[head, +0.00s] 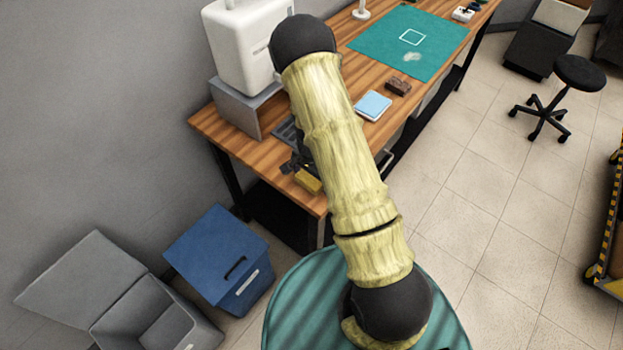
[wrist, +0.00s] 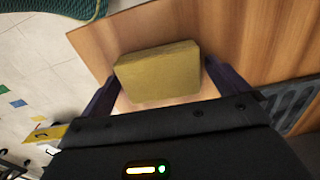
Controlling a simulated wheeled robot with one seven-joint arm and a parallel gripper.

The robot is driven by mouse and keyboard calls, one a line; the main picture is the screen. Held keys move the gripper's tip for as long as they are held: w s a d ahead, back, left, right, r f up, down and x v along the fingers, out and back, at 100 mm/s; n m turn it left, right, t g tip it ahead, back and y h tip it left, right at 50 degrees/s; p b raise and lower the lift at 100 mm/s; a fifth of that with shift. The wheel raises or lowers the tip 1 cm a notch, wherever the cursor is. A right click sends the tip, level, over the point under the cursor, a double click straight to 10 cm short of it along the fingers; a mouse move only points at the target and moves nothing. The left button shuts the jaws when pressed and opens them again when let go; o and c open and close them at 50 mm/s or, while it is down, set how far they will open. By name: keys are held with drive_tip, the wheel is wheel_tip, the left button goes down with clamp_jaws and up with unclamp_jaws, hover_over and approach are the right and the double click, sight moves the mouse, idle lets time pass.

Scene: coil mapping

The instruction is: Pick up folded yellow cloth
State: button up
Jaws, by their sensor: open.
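The folded yellow cloth (wrist: 158,73) lies on the wooden table near its edge, a thick rectangular block in the wrist view. It also shows in the head view (head: 308,182), partly hidden by my arm. My gripper (wrist: 165,95) is open, with one dark finger on each side of the cloth's near part. I cannot tell whether the fingers touch it. In the head view, my gripper (head: 297,165) is mostly hidden behind my arm.
The wooden table (head: 225,127) carries a white machine (head: 240,45) on a grey stand, a blue-white pad (head: 373,105), a brown block (head: 398,87) and a green mat (head: 440,40). A blue cabinet (head: 215,250) and an open grey bin (head: 150,318) stand on the floor at lower left.

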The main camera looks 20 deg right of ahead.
drive_tip(key=c, duration=0.9)
wheel_tip(320, 180, up, 10)
drive_tip(key=b, duration=0.1)
idle(0.5)
drive_tip(key=o, duration=0.4)
drive_tip(key=c, duration=0.3)
